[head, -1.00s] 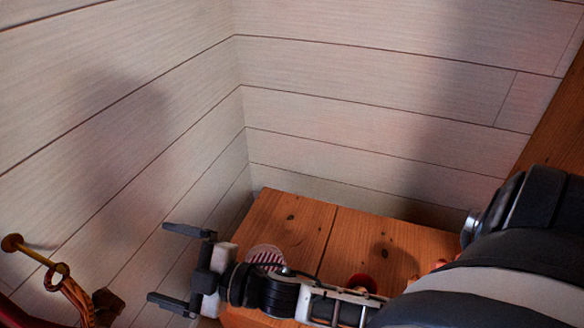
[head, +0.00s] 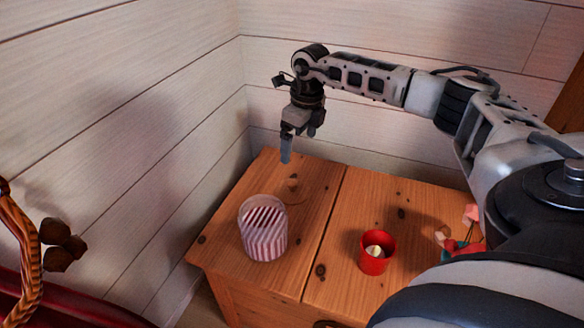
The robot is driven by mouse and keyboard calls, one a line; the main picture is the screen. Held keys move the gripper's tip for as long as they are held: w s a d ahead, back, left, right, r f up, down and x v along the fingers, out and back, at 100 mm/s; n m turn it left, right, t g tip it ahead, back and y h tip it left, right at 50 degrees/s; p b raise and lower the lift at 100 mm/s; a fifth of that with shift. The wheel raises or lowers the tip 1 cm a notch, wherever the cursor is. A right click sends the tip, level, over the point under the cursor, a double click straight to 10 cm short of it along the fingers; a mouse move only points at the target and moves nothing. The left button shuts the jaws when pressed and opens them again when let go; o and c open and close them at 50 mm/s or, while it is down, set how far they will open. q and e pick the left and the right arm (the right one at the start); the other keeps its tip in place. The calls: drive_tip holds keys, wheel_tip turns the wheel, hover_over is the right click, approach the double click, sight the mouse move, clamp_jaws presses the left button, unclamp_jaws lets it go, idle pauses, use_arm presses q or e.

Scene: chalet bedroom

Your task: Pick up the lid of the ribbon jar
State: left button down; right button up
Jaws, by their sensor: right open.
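The ribbon jar (head: 264,240) stands upright on the wooden cabinet top, with red and white stripes and a pale rim. Behind it and to the right, a round wood-coloured disc with a small knob (head: 293,185), which looks like the lid, lies on the cabinet top; its edge blends with the wood. My right gripper (head: 286,155) points down above this disc, apart from it and empty. It is seen edge-on, so the gap between its fingers is hard to see. My left gripper is out of view.
The wooden cabinet top (head: 345,225) meets plank walls behind and at left. A red cup (head: 376,253) with something pale inside stands right of the jar. Small coloured items (head: 460,245) sit near my right arm. A braided thing (head: 22,250) hangs at far left.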

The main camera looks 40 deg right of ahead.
drive_tip(key=b, duration=0.3)
approach(292, 182)
drive_tip(key=f, duration=0.5)
drive_tip(key=shift+w, duration=0.35)
drive_tip(key=f+b, duration=0.1)
drive_tip(key=f, duration=0.1)
drive_tip(key=f+b, duration=0.1)
drive_tip(key=f, duration=0.2)
drive_tip(key=shift+w+a, duration=0.15)
drive_tip(key=shift+w, duration=0.05)
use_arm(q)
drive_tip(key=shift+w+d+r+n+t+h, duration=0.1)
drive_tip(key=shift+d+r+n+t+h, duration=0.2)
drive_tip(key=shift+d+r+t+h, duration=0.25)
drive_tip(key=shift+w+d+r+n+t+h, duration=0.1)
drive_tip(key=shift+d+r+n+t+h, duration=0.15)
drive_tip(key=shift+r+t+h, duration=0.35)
use_arm(e)
drive_tip(key=c, duration=0.7)
